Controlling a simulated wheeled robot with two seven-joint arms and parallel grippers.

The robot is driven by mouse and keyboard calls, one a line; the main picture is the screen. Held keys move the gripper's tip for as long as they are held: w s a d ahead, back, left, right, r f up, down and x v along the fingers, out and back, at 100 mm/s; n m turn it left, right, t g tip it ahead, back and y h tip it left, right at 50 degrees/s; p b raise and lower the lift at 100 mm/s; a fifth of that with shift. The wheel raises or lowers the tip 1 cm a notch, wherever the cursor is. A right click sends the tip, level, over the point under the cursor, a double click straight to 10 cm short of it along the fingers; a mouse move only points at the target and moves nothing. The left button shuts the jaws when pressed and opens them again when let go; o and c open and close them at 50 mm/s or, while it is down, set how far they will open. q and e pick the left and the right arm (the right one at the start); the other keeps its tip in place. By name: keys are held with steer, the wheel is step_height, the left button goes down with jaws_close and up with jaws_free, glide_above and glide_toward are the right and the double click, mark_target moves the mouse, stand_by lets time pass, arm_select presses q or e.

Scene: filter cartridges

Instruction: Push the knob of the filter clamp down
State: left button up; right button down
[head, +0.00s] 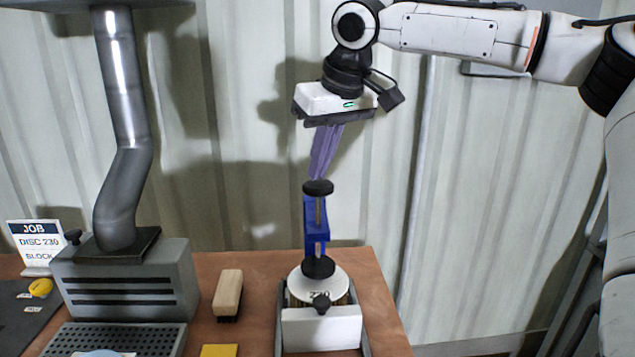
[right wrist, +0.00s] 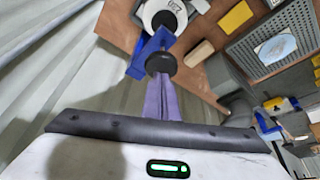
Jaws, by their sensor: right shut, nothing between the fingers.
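The filter clamp (head: 316,222) has a blue upright frame and a black round knob (head: 318,187) on top of its rod. Its black lower pad (head: 318,267) is over the white filter cartridge (head: 330,285), which is marked 230 and sits in a grey holder (head: 364,325). My right gripper (head: 318,176) points down with its purple fingers shut and empty. The fingertips are just above or at the knob; I cannot tell whether they touch. In the right wrist view the knob (right wrist: 161,61) is at the fingertips. My left gripper is not in view.
A grey extractor box (head: 130,285) with a metal pipe (head: 125,130) stands left. A wooden brush (head: 228,293) and a yellow block (head: 219,350) lie between it and the holder. A job sign (head: 36,245) reads DISC 230 BLOCK. A corrugated wall (head: 235,150) stands behind.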

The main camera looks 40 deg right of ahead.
steer(key=shift+f, duration=1.2)
step_height(320, 180, up, 2)
steer(key=shift+r+p, duration=0.15)
steer(key=shift+p, duration=0.3)
step_height(320, 180, up, 7)
stand_by(0.5)
